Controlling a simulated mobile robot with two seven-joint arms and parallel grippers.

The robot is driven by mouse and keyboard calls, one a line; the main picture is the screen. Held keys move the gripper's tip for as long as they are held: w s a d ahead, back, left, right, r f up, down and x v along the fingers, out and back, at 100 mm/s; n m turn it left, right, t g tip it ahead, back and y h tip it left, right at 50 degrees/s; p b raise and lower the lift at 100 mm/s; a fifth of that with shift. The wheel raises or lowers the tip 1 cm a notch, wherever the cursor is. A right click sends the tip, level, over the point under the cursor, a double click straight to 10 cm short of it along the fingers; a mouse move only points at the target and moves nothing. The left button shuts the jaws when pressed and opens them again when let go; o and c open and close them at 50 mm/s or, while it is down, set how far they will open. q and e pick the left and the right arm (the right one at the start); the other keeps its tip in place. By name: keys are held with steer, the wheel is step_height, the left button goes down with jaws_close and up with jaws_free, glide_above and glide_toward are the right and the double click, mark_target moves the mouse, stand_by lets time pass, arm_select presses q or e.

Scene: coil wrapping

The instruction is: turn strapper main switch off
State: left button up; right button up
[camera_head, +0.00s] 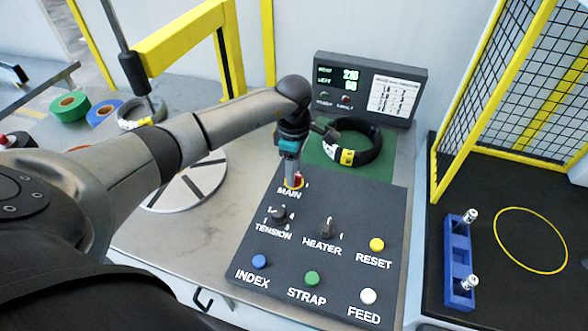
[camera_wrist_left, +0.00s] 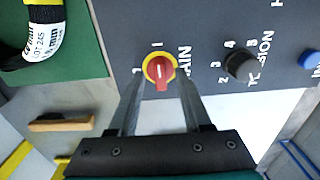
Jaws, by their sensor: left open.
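The main switch is a red knob on a yellow ring on the dark control panel (camera_head: 330,262). In the left wrist view the main switch (camera_wrist_left: 160,70) has a mark "1" above it and another mark to its left; its red handle lies along the line toward "1". In the head view the main switch (camera_head: 298,180) is partly hidden behind my gripper. My left gripper (camera_wrist_left: 160,80) is open, pointing down, with one finger on each side of the knob. Whether the fingers touch it I cannot tell. My right gripper is not in view.
The tension knob (camera_head: 279,214), heater knob (camera_head: 327,229) and coloured buttons sit nearby on the panel. A black coil (camera_head: 366,155) lies on a green mat behind, before a display box (camera_head: 330,93). A yellow-framed mesh fence (camera_head: 490,110) stands at right.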

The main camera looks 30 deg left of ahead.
arm_select(q)
jaws_close()
stand_by(0.4)
